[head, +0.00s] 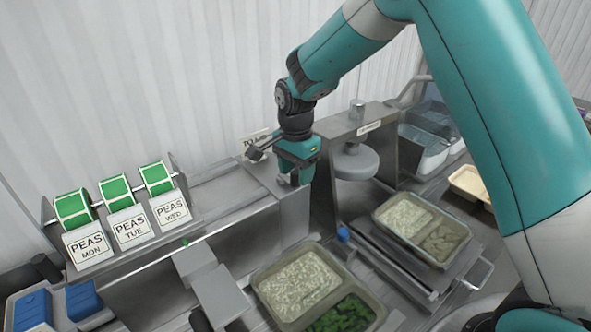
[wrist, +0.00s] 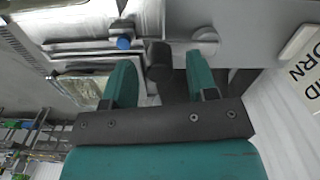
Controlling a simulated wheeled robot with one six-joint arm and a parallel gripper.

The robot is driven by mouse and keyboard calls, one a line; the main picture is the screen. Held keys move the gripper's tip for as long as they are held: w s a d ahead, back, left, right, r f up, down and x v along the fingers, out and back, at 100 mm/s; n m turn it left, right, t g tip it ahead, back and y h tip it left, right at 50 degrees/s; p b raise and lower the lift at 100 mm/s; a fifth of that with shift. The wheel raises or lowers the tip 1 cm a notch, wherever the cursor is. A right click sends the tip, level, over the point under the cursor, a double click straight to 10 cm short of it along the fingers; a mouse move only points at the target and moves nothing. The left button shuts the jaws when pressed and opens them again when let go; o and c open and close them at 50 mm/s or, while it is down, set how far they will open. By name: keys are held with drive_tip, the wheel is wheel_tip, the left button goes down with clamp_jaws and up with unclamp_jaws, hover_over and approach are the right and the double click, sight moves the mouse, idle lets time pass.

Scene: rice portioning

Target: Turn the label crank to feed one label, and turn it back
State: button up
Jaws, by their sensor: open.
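My gripper (head: 294,182) is open and points down over the right end of the grey metal counter unit. In the wrist view its two teal fingers (wrist: 162,85) stand apart. A dark cylindrical knob (wrist: 159,62), which looks like the crank handle, shows between them, with a grey round hub (wrist: 205,39) beside it. I cannot tell whether a finger touches the knob. In the head view my gripper hides the knob. Three green label rolls (head: 115,194) sit on a rack at the left, above cards reading PEAS MON, TUE and WED.
A sign (head: 257,141) stands behind my gripper, partly hidden. A grey post with a round disc (head: 355,163) stands close on the right. A blue knob (head: 343,234) and food trays (head: 262,290) lie in front. Blue blocks (head: 83,300) are at lower left.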

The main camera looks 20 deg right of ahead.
drive_tip(key=shift+f, duration=0.75)
drive_tip(key=c, duration=0.9)
